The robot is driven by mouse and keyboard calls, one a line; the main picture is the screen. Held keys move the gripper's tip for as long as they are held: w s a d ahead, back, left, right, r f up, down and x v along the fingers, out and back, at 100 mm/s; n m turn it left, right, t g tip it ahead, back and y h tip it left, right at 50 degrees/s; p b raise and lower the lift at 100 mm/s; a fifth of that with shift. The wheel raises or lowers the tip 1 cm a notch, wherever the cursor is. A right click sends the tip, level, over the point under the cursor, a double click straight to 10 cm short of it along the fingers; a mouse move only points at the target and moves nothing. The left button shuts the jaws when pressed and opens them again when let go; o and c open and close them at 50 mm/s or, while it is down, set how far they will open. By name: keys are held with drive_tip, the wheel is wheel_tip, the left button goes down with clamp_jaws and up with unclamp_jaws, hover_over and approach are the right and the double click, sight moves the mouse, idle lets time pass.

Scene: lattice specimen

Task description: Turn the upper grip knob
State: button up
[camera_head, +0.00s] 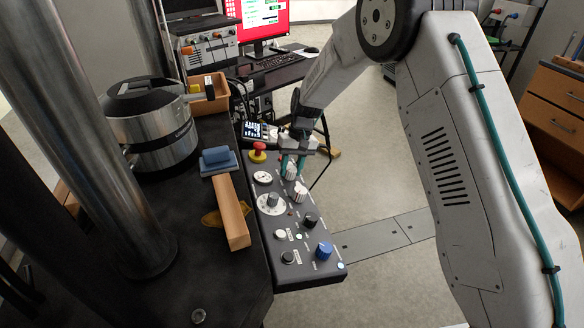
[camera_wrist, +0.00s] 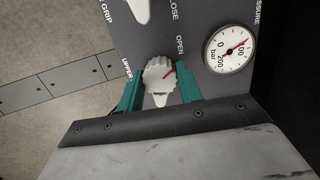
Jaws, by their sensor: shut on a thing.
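The upper grip knob (camera_wrist: 158,74) is white and ribbed, on the dark control panel (camera_wrist: 205,20), with the labels "UPPER" and "OPEN" beside it in the wrist view. In the head view my gripper (camera_head: 291,164) comes down on the knob (camera_head: 291,172) at the panel's far part. The fingers partly hide the knob there.
A second white knob (camera_head: 299,190) stands close by on the panel. A gauge (camera_head: 263,177), a red mushroom button (camera_head: 258,151), a large dial (camera_head: 271,204) and a blue knob (camera_head: 324,250) are also on it. A wooden block (camera_head: 230,212) lies left of the panel.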

drive_tip(key=shift+w+n, duration=0.1)
drive_tip(key=shift+n, duration=1)
drive_tip(key=shift+r, duration=0.1)
drive_tip(key=o, duration=1)
drive_tip(key=shift+v, duration=3.85)
drive_tip(key=shift+a, duration=0.1)
